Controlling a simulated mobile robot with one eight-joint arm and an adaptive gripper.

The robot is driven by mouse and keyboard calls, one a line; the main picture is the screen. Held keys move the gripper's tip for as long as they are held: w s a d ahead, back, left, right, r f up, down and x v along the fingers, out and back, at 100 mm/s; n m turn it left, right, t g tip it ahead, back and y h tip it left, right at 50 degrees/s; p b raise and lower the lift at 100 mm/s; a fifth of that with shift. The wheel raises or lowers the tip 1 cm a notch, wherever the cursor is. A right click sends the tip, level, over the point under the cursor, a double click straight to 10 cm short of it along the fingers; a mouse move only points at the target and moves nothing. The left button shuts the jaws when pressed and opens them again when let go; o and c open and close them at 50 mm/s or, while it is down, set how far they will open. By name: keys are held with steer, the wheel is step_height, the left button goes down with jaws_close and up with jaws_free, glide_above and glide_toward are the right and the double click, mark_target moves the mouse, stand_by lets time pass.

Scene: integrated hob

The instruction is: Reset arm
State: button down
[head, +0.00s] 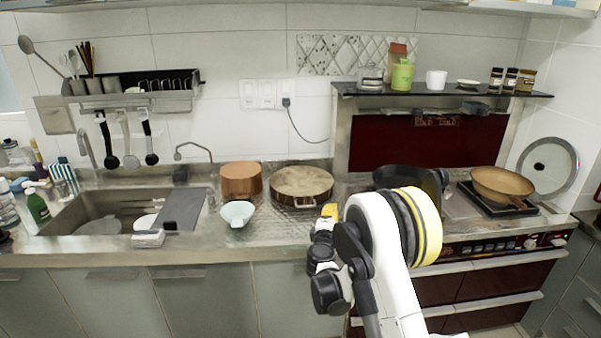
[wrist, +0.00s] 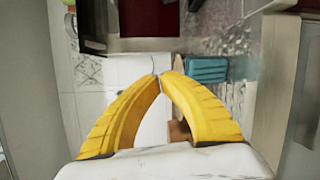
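My arm rises from the lower middle of the head view, in front of the counter. It is bent, and its wrist parts hang to the left of the white link. My gripper shows as a small yellow patch (head: 329,211), mostly hidden behind the arm. In the wrist view its two yellow fingers (wrist: 161,76) curve together and their tips meet. I see nothing held at the tips. A small brown thing (wrist: 179,131) shows behind the right finger.
The counter (head: 275,228) holds a pale bowl (head: 237,212), a brown pot (head: 241,179) and a round lidded pan (head: 301,185). The sink (head: 120,205) is at left. A tan pan (head: 501,184) sits on the hob at right, with a dark pan (head: 396,178) behind my arm.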

steer(key=s+d+r+m+g, duration=0.3)
steer(key=s+r+m, duration=0.2)
steer(key=s+r, duration=0.25)
steer(key=s+d+r+m+g, duration=0.2)
steer(key=s+d+r+m, duration=0.2)
steer(key=s+r, duration=0.4)
steer(key=s+a+f+m+g+y, duration=0.1)
steer(key=s+a+f+m, duration=0.1)
steer(key=s, duration=0.8)
steer(key=s+a+f+m+g+y, duration=0.2)
steer(key=s+m, duration=0.1)
steer(key=s, duration=0.8)
steer(key=s+a+f+m+g+y, duration=0.1)
steer(key=s+a+f+m+y, duration=0.1)
steer(key=s, duration=0.9)
steer(key=shift+s+a+g, duration=0.15)
steer(key=shift+a+g, duration=0.2)
steer(key=shift+g, duration=0.05)
